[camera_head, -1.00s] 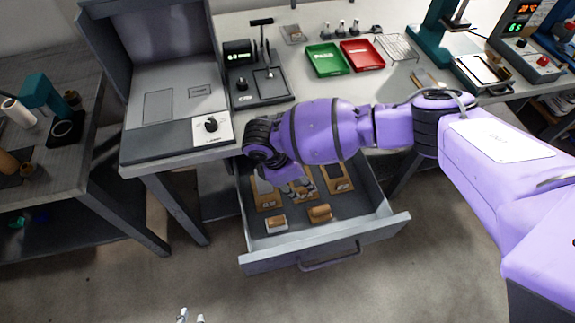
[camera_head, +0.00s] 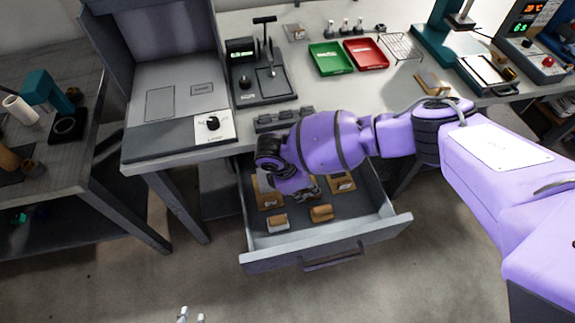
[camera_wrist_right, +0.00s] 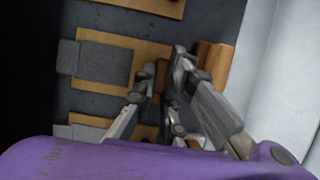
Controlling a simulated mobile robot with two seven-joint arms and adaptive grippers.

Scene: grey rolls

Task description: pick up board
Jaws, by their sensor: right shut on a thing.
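Tan boards with grey pads lie in the open drawer (camera_head: 372,228) below the bench. One padded board (camera_wrist_right: 149,52) shows in the right wrist view, left of the fingers. My right gripper (camera_wrist_right: 164,78) is low inside the drawer, shut at that board's edge with a small tan part between its fingertips. The wrist hides most of this grip in the head view. Another board (camera_head: 341,184) lies right of the wrist. Two pale tips of my left gripper (camera_head: 191,317) stand apart at the bottom edge of the head view, with nothing seen between them.
The drawer walls stand close around my right gripper. A green tray (camera_head: 330,58) and a red tray (camera_head: 366,55) sit on the bench above. The floor before the drawer is clear.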

